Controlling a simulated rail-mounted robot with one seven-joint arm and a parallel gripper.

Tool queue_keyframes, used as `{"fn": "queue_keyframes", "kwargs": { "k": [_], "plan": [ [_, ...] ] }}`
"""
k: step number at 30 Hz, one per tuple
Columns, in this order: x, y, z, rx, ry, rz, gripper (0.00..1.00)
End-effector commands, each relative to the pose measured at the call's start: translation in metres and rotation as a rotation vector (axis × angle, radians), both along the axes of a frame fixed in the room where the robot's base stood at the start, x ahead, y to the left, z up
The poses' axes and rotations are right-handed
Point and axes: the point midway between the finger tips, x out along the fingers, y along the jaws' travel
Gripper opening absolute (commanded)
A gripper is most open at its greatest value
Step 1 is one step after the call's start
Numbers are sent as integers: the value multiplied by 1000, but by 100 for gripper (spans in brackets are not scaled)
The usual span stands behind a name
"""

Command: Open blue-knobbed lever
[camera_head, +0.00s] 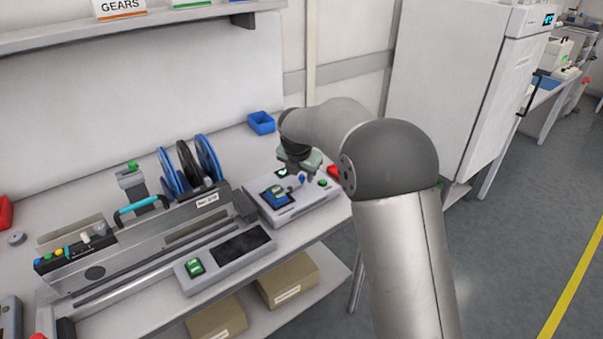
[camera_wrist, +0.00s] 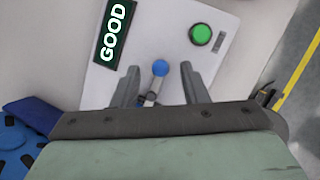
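The blue-knobbed lever shows its round blue knob (camera_wrist: 160,68) and a short grey stem in the wrist view. It stands on a light grey device (camera_wrist: 228,20) that has a green-lit "GOOD" display (camera_wrist: 113,30) and a green button (camera_wrist: 201,34). In the head view the blue knob (camera_head: 302,177) is small, below my gripper (camera_head: 297,170). In the wrist view my gripper (camera_wrist: 160,72) is open, with one finger on each side of the knob and a gap to both. How far the fingertips reach down beside the knob is unclear.
A long grey machine with a cyan handle (camera_head: 141,205) and blue reels (camera_head: 207,157) stands left of the device. A blue bin (camera_head: 261,122) sits behind it on the bench. Cardboard boxes (camera_head: 288,279) are on the shelf below. A white cabinet (camera_head: 440,80) stands to the right.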

Motion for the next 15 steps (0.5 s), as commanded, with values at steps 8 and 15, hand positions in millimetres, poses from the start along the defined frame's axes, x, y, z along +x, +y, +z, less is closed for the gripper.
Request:
{"fn": "queue_keyframes", "kwargs": {
  "k": [8, 15],
  "plan": [
    [3, 0, -8, 0, 0, 0, 40],
    [3, 0, -8, 0, 0, 0, 9]
  ]
}}
